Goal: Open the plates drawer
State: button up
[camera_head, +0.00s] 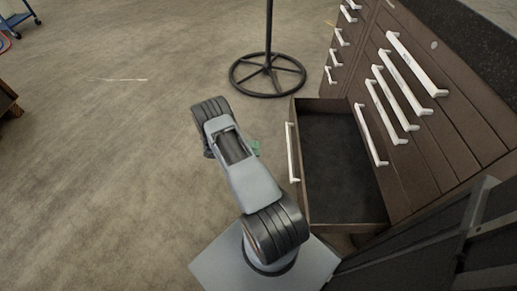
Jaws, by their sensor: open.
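A brown cabinet (440,150) with white bar handles stands at the right. One low drawer (342,165) is pulled out, and its dark inside looks empty. Its white handle (292,152) is on the left, outward face. I cannot read any label that tells which drawer is the plates drawer. The drawers above it look shut, one with a handle (370,135) just over the open drawer. My gripper (254,147) is mostly hidden under my grey arm; only a small greenish part shows, left of the open drawer's handle and apparently apart from it. It is open, with nothing seen in it.
A black round stand base (268,76) with a pole is on the floor behind the open drawer. A blue wheeled frame (20,20) is at the far left corner, with a brown wooden object (8,102) below it. The floor at left is clear.

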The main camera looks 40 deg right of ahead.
jog(key=p+x, duration=0.1)
jog(key=x, duration=1.1)
jog(key=shift+s+d, duration=0.1)
jog(key=shift+s, duration=0.05)
grip_shut()
dwell(0.5)
